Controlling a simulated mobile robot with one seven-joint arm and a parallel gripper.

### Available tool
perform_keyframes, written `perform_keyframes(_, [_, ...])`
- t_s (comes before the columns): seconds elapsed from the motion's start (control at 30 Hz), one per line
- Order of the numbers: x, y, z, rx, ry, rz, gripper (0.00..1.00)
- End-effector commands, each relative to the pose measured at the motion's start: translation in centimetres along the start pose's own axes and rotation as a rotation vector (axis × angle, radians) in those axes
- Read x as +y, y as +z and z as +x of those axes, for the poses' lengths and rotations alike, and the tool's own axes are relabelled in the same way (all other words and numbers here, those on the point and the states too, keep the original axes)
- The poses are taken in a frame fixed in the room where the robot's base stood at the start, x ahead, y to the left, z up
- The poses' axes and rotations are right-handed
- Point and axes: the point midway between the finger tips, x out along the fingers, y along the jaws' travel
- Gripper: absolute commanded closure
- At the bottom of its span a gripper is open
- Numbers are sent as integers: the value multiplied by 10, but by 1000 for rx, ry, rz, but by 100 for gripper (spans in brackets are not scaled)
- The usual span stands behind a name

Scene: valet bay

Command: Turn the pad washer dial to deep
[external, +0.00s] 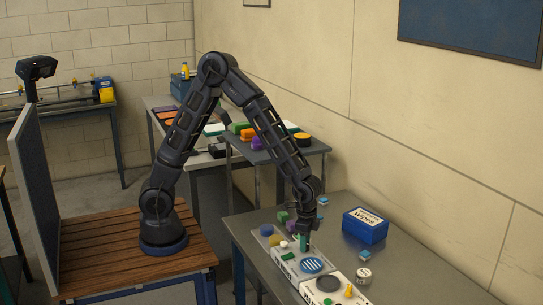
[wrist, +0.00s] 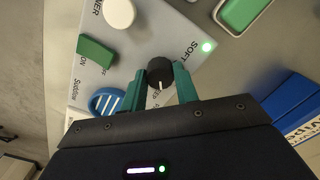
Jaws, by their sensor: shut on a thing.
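The pad washer dial (wrist: 160,70) is a small black knob with a white pointer line, seen in the wrist view on the light grey pad washer panel (wrist: 170,25). My gripper (wrist: 160,82) has its two teal fingers on either side of the dial, shut on it. Other lettering beside the dial is partly hidden by a finger. In the external view my gripper (external: 304,241) points down at the washer (external: 288,268) and hides the dial.
On the panel are a green block (wrist: 95,52), a white round knob (wrist: 118,12) and a blue slotted disc (wrist: 105,100). A blue wipes box (external: 365,226) stands to the right on the bench. A second panel (external: 320,292) with a yellow part is in front.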

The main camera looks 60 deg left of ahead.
Motion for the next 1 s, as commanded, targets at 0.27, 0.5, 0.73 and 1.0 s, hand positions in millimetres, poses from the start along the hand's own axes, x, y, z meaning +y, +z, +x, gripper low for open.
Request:
perform_keyframes(0.27, [0, -2, -1, 4, 0, -1, 60])
perform_keyframes(0.5, [0, -1, -1, 2, 0, -1, 48])
perform_keyframes(0.73, [0, -1, -7, 3, 0, -2, 48])
perform_keyframes(1.0, [-1, -1, -51, 5, -2, -3, 48])
